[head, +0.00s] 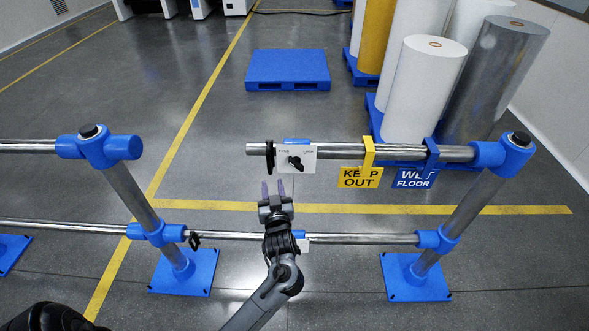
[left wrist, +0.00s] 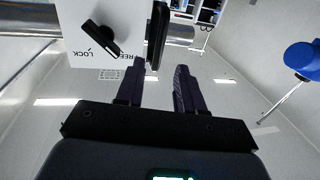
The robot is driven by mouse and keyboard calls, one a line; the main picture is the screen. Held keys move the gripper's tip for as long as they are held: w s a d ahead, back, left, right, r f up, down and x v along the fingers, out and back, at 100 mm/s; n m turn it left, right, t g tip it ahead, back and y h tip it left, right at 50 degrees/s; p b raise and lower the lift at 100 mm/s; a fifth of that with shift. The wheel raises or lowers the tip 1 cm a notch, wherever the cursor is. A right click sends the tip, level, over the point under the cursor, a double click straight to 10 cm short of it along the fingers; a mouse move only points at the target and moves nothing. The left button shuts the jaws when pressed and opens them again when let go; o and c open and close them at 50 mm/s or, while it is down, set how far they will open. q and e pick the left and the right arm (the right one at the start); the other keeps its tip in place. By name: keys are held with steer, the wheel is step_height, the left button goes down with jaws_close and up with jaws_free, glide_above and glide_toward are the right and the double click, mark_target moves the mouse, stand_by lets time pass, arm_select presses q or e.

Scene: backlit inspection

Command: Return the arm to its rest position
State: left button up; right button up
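My left gripper (head: 273,187) is in the middle of the head view, fingers pointing away from me. In the left wrist view its two dark fingers (left wrist: 160,80) are apart with nothing between them. Just beyond it, a white plate (head: 308,153) with a black knob (head: 295,162) hangs at the upper rail (head: 345,152). The plate (left wrist: 85,55) shows upside down in the left wrist view, marked LOCK and, partly covered, FREE. The knob (left wrist: 98,38) is slanted there. The fingers look apart from plate and knob. My right gripper is not in view.
The upper rail ends freely beside a gap before the left post (head: 122,185). A lower rail (head: 350,238) runs beneath my arm. KEEP OUT (head: 360,178) and WET FLOOR (head: 413,179) signs hang right. A blue pallet (head: 288,70) and large rolls (head: 422,90) stand behind.

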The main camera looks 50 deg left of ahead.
arm_select(q)
steer(key=shift+f, duration=0.1)
steer(key=s+d+f+m+t+h, duration=0.1)
steer(key=s+f+m+h, duration=0.15)
steer(key=s+f, duration=0.4)
steer(key=s+d+f+m+g+h, duration=0.1)
steer(key=s+d+f+m+h, duration=0.15)
steer(key=d+h, duration=0.4)
steer(key=s+d+f+m+h, duration=0.1)
steer(key=s+d+m+h, duration=0.25)
steer(key=d, duration=0.55)
steer(key=s+d+m+g+h, duration=0.3)
steer(key=s+d+m+g, duration=0.25)
steer(key=s+d, duration=0.35)
step_height(320, 180, up, 22)
steer(key=s+a+n+g+p, duration=0.1)
steer(key=p, duration=2)
steer(key=shift+s+p, duration=0.35)
steer(key=shift+p, duration=0.05)
steer(key=shift+y, duration=0.25)
